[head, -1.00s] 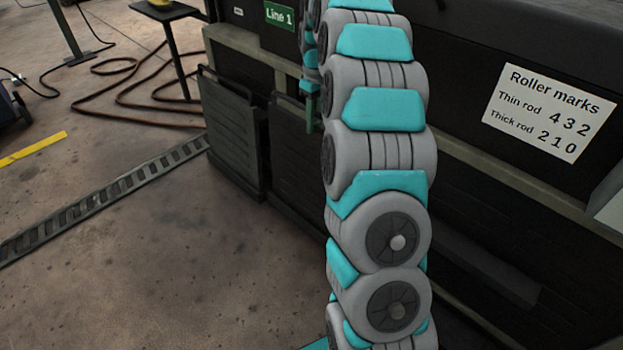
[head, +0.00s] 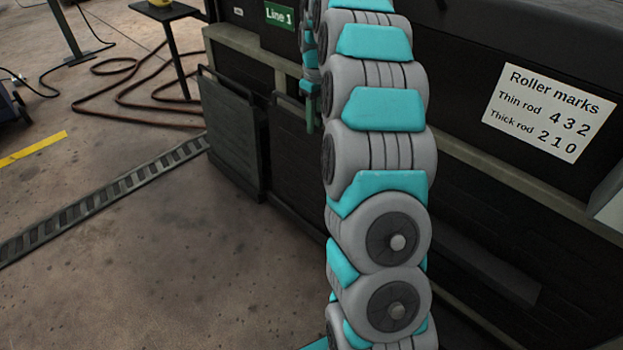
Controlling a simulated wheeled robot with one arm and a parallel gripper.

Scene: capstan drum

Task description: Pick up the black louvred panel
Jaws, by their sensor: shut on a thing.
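Dark panels stand low against the front of the black machine, left of my arm in the head view. One black panel (head: 235,140) has a rail along its top edge; its slats are hard to make out. A second dark panel (head: 292,150) is just right of it, partly behind my arm. My gripper (head: 312,108) shows only in part beside my arm, at the top edge of this second panel. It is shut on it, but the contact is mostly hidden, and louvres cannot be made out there.
The black machine (head: 470,110) carries a white "Roller marks" sign (head: 549,112) and a green "Line 1" sign (head: 279,17). A slotted floor strip (head: 100,197), a brown hose (head: 120,97) and a small stand (head: 165,12) lie left. The foreground floor is clear.

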